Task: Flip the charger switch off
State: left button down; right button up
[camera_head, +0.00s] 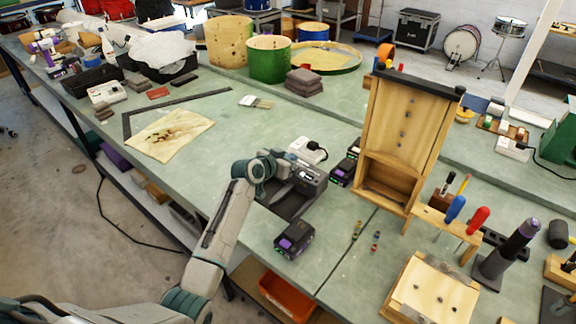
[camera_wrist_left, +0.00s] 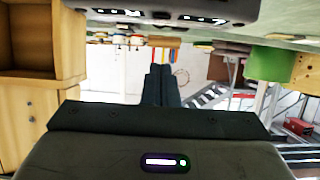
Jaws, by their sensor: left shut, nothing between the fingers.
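The charger (camera_head: 312,190) is a dark box on the green bench, right beside my left gripper. In the left wrist view, a dark unit with small lit displays (camera_wrist_left: 165,14) at the top edge looks like the charger. My left gripper (camera_head: 283,191) comes in from the left at the charger's near left side and partly covers it. Its dark fingers (camera_wrist_left: 161,74) are shut together and empty in the left wrist view. I cannot tell whether they touch the charger. The switch and its position cannot be made out. My right gripper is not in view.
Purple-black batteries stand in front (camera_head: 293,240) and to the right (camera_head: 342,173). A white power socket with a black plug (camera_head: 307,150) is behind the charger. A tall wooden cabinet (camera_head: 405,125) stands to the right.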

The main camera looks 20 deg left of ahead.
pick_arm(q)
jog(key=f, duration=0.1)
jog(key=s+f, duration=0.1)
jog(key=f, duration=0.1)
jog(key=shift+a+f+p, duration=0.15)
jog(key=shift+a+p, duration=0.05)
jog(key=shift+p, duration=0.2)
jog(key=shift+f, duration=0.2)
jog(key=shift+w, duration=0.1)
